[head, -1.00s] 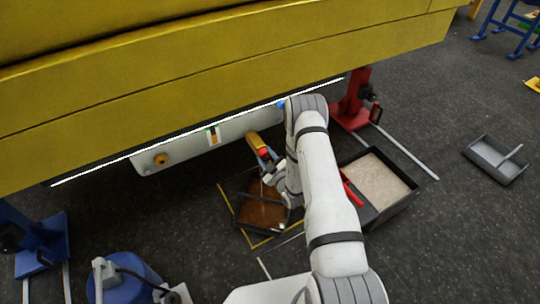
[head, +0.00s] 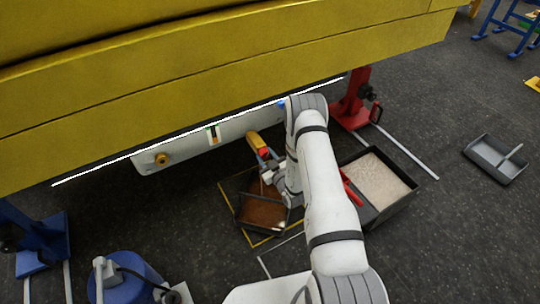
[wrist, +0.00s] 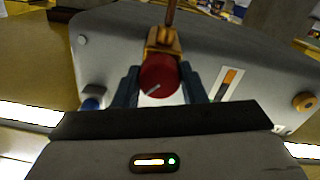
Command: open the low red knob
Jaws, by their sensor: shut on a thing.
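The red knob (wrist: 159,75) sits between the two dark fingers of my gripper (wrist: 160,88) in the wrist view. My gripper is shut on it. A short white mark on its face slants to the lower left in that view. Behind the knob is a brass-coloured fitting (wrist: 163,42), and a thin brown streak (wrist: 170,12) runs from it to the picture's top edge. In the head view the red knob (head: 264,152) shows small at the underside of the grey tank, beside a yellow fitting (head: 254,140). My gripper (head: 267,163) is partly hidden there by my wrist.
A tray with brown contents (head: 262,212) stands on the floor below the knob. A dark bin of pale granules (head: 376,182) is to its right. A red stand (head: 352,104) is behind. The yellow boom (head: 230,75) hangs overhead. A blue knob (wrist: 93,103) is nearby.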

